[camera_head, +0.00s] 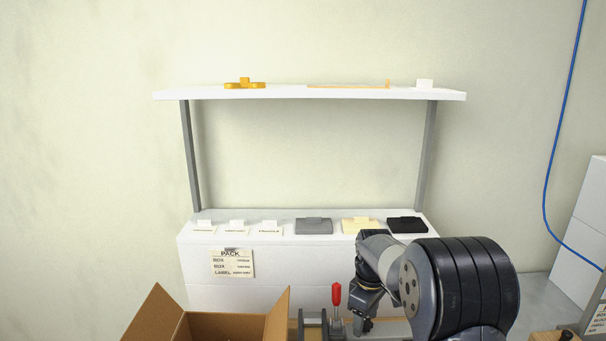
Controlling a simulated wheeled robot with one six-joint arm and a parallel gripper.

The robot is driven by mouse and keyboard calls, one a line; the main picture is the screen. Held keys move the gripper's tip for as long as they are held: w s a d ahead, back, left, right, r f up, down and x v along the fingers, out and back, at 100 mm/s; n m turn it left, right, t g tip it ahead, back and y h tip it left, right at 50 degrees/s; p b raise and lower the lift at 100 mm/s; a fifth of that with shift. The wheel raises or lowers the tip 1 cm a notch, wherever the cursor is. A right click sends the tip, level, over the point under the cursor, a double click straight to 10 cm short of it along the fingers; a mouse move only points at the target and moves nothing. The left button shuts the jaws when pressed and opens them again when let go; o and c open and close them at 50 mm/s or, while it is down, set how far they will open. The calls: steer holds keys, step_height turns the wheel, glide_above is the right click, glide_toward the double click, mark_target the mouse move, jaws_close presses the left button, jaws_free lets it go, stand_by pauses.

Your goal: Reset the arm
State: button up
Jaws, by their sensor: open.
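My arm reaches in from the bottom right, bent, with its wrist pointing down. My gripper (362,326) is at the lower end, low in the picture in front of the white bench, just right of a red-handled clamp (337,295). It is open, and I see nothing held in it. Its fingertips are small and hard to make out against the fixture. An open cardboard box (222,325) with raised flaps stands at the bottom left, apart from my gripper.
A white bench (310,298) carries several small labelled blocks, with a grey (314,227), a cream (361,226) and a black piece (407,225). Above is a white shelf (310,94) with orange parts (245,84). A blue cable (546,190) hangs at right. The space between shelf and bench is clear.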

steer(key=shift+r, duration=1.5)
